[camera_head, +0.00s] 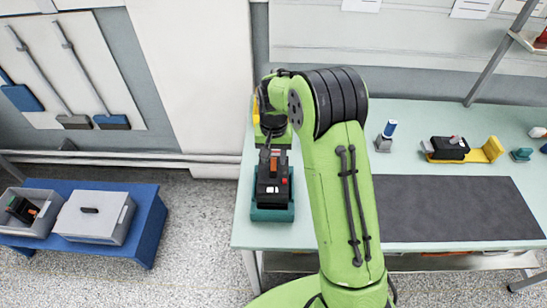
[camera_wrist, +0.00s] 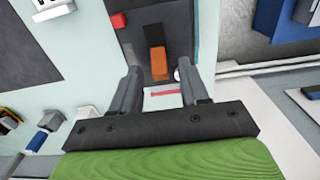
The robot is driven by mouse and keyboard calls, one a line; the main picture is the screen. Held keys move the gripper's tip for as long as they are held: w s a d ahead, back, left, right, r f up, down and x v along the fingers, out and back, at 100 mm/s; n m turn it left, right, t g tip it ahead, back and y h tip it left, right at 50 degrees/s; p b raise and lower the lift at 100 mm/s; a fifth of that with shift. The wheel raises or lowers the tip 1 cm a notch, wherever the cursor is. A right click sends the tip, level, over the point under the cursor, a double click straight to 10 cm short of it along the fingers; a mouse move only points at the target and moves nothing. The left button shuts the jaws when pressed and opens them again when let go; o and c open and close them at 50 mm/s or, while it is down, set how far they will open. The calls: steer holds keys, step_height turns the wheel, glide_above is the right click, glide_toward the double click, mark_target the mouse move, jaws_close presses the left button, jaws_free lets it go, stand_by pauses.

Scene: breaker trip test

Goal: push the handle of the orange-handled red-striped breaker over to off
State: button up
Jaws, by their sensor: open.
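A black breaker (camera_head: 268,188) sits in a teal base near the left end of the pale green table. In the wrist view, its dark body (camera_wrist: 158,22) carries an orange handle (camera_wrist: 158,62) and a white label with a red stripe (camera_wrist: 163,92). A red button (camera_wrist: 118,20) is at one side. My gripper (camera_wrist: 158,68) is open over the breaker's label end. In the picture, the handle shows between its two fingertips. I see no contact, and the height gap is unclear. In the head view, my arm partly hides the gripper.
A dark mat (camera_head: 450,208) lies right of my arm. Another black breaker (camera_head: 448,148) sits on a yellow stand (camera_head: 490,151) behind it. A small blue-topped item (camera_head: 388,130) stands nearby. On a blue bench at left, a grey crate (camera_head: 45,200) holds a black device with orange.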

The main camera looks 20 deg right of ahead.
steer(key=shift+w+f, duration=0.1)
steer(key=shift+f, duration=0.3)
steer(key=shift+c, duration=0.3)
jaws_close()
